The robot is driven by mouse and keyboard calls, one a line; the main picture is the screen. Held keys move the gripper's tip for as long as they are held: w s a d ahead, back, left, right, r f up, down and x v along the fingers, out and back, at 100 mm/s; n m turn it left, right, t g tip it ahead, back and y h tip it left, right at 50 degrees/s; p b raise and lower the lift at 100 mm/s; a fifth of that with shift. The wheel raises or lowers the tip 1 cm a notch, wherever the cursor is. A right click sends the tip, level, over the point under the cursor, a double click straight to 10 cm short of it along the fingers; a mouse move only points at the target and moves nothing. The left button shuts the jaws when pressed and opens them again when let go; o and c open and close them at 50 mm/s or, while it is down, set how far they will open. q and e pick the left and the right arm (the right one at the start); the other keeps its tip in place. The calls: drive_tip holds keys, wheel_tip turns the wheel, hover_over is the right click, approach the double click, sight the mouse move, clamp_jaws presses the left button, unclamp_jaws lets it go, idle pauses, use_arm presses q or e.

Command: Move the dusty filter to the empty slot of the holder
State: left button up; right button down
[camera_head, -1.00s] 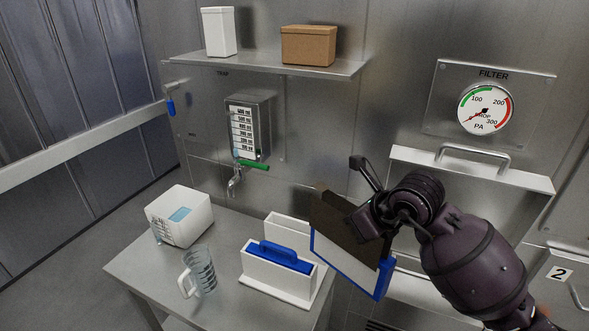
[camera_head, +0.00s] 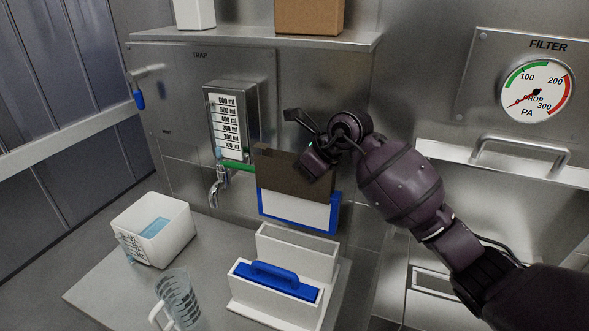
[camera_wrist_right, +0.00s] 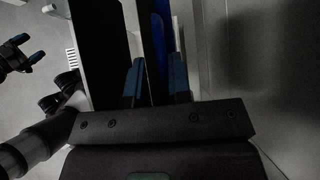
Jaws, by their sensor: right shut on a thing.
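The dusty filter (camera_head: 297,200) is a flat panel with a brown upper part, a white lower part and a blue edge frame. My right gripper (camera_head: 308,170) is shut on its brown part and holds it upright above the holder. In the right wrist view the gripper's fingers (camera_wrist_right: 156,82) reach toward the panel, seen nearly edge-on. The white holder (camera_head: 275,308) stands on the table with two slots. Its front slot has a blue-handled filter (camera_head: 274,279) in it; the rear slot (camera_head: 297,250) looks empty, below the held filter. My left gripper does not show in the head view.
A tap (camera_head: 219,185) with a green lever is on the wall behind. A shelf (camera_head: 250,40) is above.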

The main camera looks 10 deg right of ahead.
sight(305, 185)
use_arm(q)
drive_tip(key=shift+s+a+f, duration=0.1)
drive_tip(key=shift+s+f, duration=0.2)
use_arm(e)
drive_tip(key=shift+w+r, duration=0.15)
drive_tip(key=shift+w, duration=0.15)
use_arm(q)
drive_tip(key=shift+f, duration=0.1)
use_arm(e)
drive_tip(key=shift+f, duration=0.45)
drive_tip(key=shift+w+d+f+b, duration=0.15)
drive_tip(key=shift+d+f+b, duration=0.1)
drive_tip(key=shift+f+b, duration=0.4)
drive_tip(key=shift+f, duration=0.5)
drive_tip(key=shift+a+f+b, duration=0.15)
drive_tip(key=shift+f+b, duration=0.25)
drive_tip(key=shift+f, duration=0.2)
drive_tip(key=shift+f+b, duration=0.4)
drive_tip(key=shift+f, duration=0.45)
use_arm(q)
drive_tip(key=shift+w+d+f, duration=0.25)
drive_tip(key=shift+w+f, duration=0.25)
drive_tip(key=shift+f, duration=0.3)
